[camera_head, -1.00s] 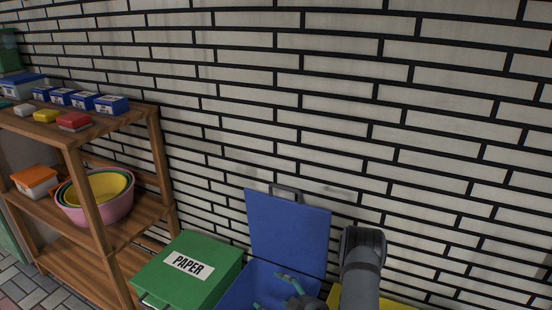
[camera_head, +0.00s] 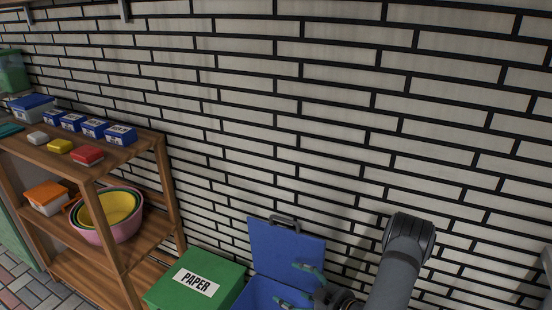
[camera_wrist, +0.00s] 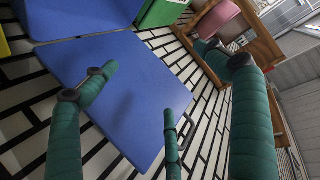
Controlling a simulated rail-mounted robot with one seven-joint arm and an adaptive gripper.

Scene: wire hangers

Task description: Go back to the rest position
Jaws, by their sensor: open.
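My gripper (camera_head: 295,286) is at the bottom of the head view, in front of the open blue bin (camera_head: 268,292) and its raised blue lid (camera_head: 283,250). Its teal fingers are spread apart with nothing between them. In the wrist view my gripper (camera_wrist: 160,90) shows three teal-wrapped fingers, open and empty. The blue lid (camera_wrist: 120,95) lies behind them in that view. My arm's dark grey link rises to the right of the gripper. I cannot see the inside of the blue bin well. No wire hanger shows.
A green bin labelled PAPER (camera_head: 196,281) stands left of the blue bin. Further left is a wooden shelf (camera_head: 140,150) with blue boxes (camera_head: 93,129) and nested bowls (camera_head: 105,215). A white brick wall (camera_head: 330,120) stands close behind. A yellow edge (camera_wrist: 5,45) shows in the wrist view.

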